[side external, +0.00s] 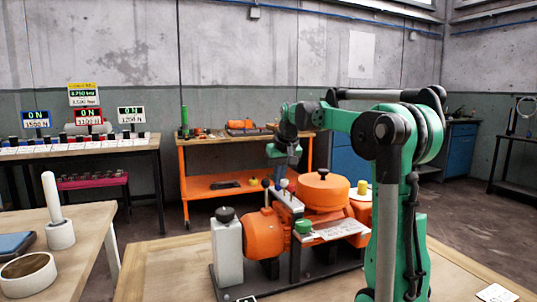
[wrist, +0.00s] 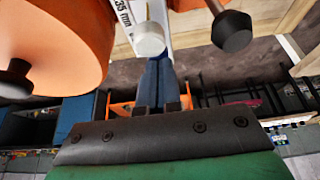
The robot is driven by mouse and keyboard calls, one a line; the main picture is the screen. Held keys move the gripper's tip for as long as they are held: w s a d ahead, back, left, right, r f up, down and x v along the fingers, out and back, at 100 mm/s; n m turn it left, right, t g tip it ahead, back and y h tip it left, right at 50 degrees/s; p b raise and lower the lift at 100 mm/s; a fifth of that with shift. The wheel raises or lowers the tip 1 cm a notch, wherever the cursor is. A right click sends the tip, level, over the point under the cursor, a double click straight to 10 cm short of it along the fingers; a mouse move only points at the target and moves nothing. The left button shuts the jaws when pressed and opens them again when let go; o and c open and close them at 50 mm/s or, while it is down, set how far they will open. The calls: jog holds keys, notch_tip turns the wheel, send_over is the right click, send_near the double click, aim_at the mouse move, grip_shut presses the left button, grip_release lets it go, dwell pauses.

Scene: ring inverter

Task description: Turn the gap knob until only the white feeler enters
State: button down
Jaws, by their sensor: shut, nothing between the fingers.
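The orange machine (side external: 322,195) stands on a dark base on the wooden table. It carries a white-topped piece (side external: 284,184), a dark ball knob (side external: 266,183), a green knob (side external: 303,227) and a dark knob (side external: 226,213) on a white block. I cannot tell which is the gap knob or the white feeler. My gripper (side external: 290,162) is above the machine, near the white-topped piece. In the wrist view its blue fingers (wrist: 157,70) are together and empty. Beyond their tips are a white round end (wrist: 148,39), beside a strip marked "35 mm", and a dark knob (wrist: 232,30).
A yellow cylinder (side external: 362,187) stands at the machine's right. The left table (side external: 92,225) holds a white peg on a round base (side external: 59,234) and a roll (side external: 28,274). An orange workbench (side external: 220,187) and a bench with displays stand behind. The front table area is mostly clear.

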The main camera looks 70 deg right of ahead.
jog(key=shift+r, duration=3.5)
jog(key=w+a+f+n+t+y, duration=0.1)
jog(key=w+a+f+n, duration=0.15)
jog(key=a, duration=0.65)
jog(key=w+a+f+n+t, duration=0.1)
jog(key=w+a+f+n, duration=0.2)
jog(key=a, duration=0.6)
jog(key=s+a+f+n+t+y, duration=0.2)
jog(key=s+a+f, duration=0.3)
jog(key=a+f, duration=0.5)
jog(key=shift+s+a+n, duration=0.2)
jog(key=shift+a+n, duration=0.55)
jog(key=shift+a, duration=0.2)
jog(key=c, duration=1.5)
grip_release()
jog(key=shift+f, duration=0.1)
